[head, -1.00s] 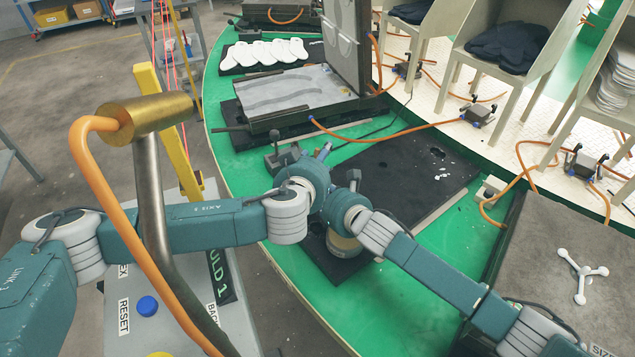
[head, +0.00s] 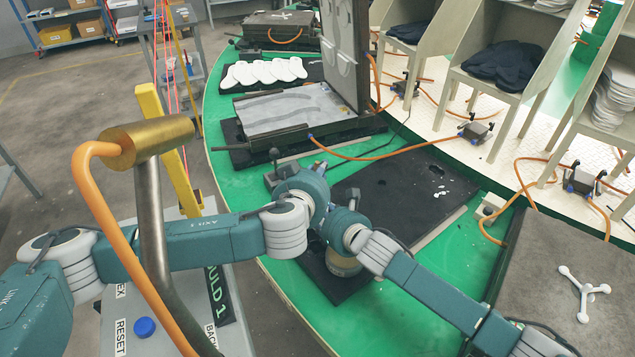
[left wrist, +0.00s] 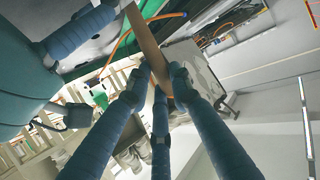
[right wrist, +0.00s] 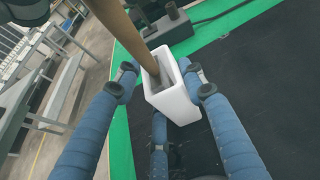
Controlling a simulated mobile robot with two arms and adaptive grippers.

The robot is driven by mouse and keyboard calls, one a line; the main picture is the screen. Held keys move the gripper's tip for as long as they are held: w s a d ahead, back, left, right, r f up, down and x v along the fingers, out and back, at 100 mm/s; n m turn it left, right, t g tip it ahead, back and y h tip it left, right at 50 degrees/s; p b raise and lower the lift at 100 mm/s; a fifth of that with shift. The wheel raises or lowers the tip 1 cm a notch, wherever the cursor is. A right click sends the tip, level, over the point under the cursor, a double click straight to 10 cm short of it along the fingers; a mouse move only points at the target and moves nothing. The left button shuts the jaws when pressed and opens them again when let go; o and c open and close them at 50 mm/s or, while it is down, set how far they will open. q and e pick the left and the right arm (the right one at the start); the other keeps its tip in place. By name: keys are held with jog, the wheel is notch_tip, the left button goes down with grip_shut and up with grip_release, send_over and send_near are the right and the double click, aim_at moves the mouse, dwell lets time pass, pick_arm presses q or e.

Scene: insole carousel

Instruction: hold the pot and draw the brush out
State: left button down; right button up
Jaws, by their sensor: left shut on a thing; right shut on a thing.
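The white pot (right wrist: 174,98) is a tapered box with an open top, and it stands on the black mat in the right wrist view. My right gripper (right wrist: 167,86) has its fingers around the pot's sides, shut on it. The brush's wooden handle (right wrist: 138,38) slants up out of the pot's opening; its lower end is hidden inside. In the left wrist view the handle (left wrist: 147,42) runs between the fingers of my left gripper (left wrist: 157,80), which is shut on it. In the head view my wrists hide both pot and brush.
A black mat (head: 400,190) lies on the green table rim (head: 225,175). An open mould (head: 290,108) and white insoles (head: 265,72) lie beyond. A grey mould with a white three-armed knob (head: 583,290) is at right. A post with an orange hose (head: 95,200) stands at left.

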pick_arm(q)
notch_tip(320, 180, up, 8)
jog(key=shift+r, duration=0.25)
pick_arm(e)
jog(key=o, duration=1.3)
jog(key=v, duration=1.2)
jog(key=shift+w, duration=0.1)
